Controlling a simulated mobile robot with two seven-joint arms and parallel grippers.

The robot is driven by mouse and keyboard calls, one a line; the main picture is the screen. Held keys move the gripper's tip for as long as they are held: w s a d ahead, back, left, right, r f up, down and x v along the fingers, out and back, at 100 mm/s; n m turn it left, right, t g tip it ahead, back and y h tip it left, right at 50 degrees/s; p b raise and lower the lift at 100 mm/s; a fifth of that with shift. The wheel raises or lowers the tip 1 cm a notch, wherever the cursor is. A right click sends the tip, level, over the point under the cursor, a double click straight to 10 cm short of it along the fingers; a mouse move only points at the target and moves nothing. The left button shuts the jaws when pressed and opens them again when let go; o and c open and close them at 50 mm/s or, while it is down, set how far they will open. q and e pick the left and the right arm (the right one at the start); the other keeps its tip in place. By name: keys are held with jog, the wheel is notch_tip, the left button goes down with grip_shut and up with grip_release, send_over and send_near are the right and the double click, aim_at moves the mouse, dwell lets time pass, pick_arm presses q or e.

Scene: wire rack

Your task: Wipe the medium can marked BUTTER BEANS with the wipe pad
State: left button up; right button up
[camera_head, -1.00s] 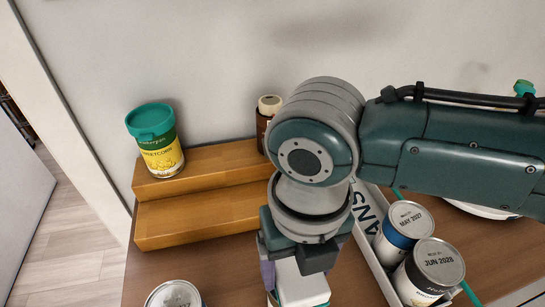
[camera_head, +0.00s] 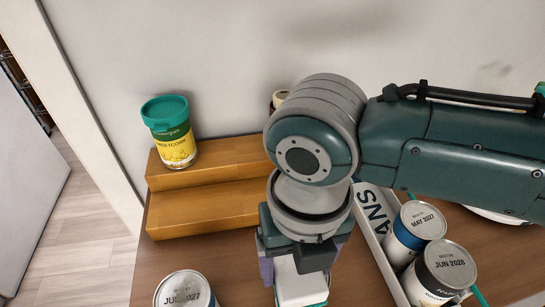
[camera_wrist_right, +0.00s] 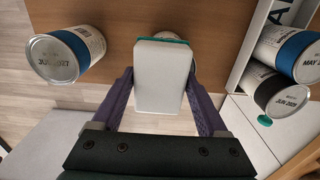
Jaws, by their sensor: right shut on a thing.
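My right gripper (camera_head: 298,272) points down in front of the wooden steps. It is shut on the wipe pad (camera_head: 301,290), a white block with a teal edge. In the right wrist view the pad (camera_wrist_right: 162,78) sits between the purple fingers, and something pale and round shows partly behind it. No can shows a readable BUTTER BEANS label. A can with JUN 2027 on its lid (camera_head: 185,289) stands at the lower left, apart from the gripper; it also shows in the right wrist view (camera_wrist_right: 60,58). My left gripper is not in view.
A SWEETCORN can with a teal lid (camera_head: 170,132) stands on the wooden steps (camera_head: 205,205). A white tray marked "ANS" (camera_head: 372,215) holds cans lidded MAY 2027 (camera_head: 420,222) and JUN 2028 (camera_head: 445,268). My right arm mostly hides a brown container (camera_head: 278,98).

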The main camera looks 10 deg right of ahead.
jog(key=shift+w+d+r, duration=0.1)
jog(key=shift+w+d, duration=0.1)
jog(key=shift+d, duration=0.9)
jog(key=shift+d+p, duration=0.25)
jog(key=shift+p, duration=0.2)
